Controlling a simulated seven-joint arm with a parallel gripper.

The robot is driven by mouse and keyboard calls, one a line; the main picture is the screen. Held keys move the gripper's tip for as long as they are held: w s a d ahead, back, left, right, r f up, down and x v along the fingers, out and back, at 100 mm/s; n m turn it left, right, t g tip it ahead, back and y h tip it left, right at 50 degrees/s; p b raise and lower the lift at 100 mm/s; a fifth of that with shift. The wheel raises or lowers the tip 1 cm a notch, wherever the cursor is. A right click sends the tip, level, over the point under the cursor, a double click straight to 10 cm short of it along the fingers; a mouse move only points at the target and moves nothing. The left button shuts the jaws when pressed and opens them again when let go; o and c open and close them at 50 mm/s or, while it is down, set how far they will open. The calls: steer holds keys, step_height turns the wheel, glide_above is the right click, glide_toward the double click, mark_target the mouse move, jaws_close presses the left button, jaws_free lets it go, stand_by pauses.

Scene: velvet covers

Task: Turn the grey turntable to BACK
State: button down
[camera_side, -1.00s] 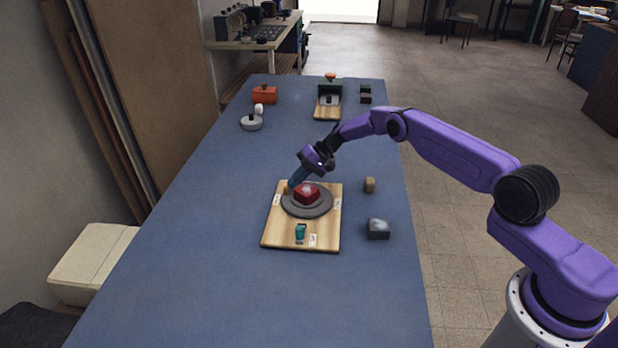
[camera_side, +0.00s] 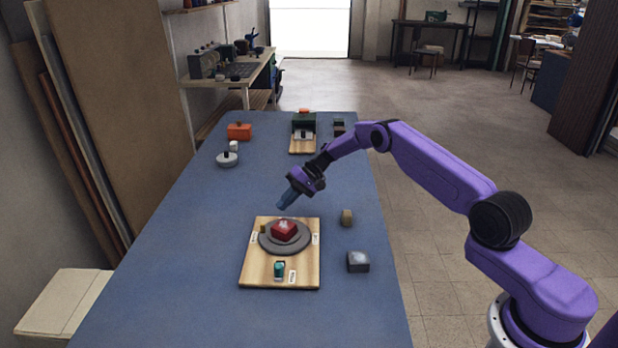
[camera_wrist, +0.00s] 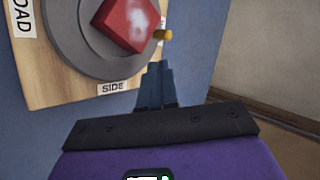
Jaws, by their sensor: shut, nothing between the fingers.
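The grey turntable (camera_side: 267,244) lies on a wooden board (camera_side: 305,276) and carries a red block (camera_side: 284,231) with a whitish patch on top. A small yellow peg (camera_side: 262,228) stands at the turntable's far-left rim; it also shows in the wrist view (camera_wrist: 162,35). My gripper (camera_side: 281,206) is shut and empty, raised beyond the board's far edge and apart from the peg. Its blue fingers (camera_wrist: 154,85) point toward the turntable (camera_wrist: 70,42) in the wrist view. The labels LOAD (camera_wrist: 22,17) and SIDE (camera_wrist: 112,88) are readable there; BACK is not.
A teal piece (camera_side: 279,269) sits at the board's front. A lidded grey pot (camera_side: 227,160), an orange box (camera_side: 239,131) and a second board stand farther back.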

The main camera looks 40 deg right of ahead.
steer(key=v, duration=1)
steer(key=shift+d+r, duration=0.15)
steer(key=shift+d, duration=0.1)
steer(key=c, duration=1.5)
jaws_free()
steer(key=shift+s+d+r, duration=0.1)
steer(key=shift+s+r, duration=0.05)
steer(key=o, duration=0.4)
steer(key=shift+a+r, duration=0.1)
steer(key=shift+a, duration=0.25)
steer(key=n+h, duration=0.7)
steer(key=n, duration=0.2)
glide_toward(263, 224)
steer(key=shift+t, duration=0.5)
steer(key=x, duration=0.6)
steer(key=s+x, duration=0.1)
steer(key=x, duration=0.2)
steer(key=shift+a, duration=0.1)
jaws_close()
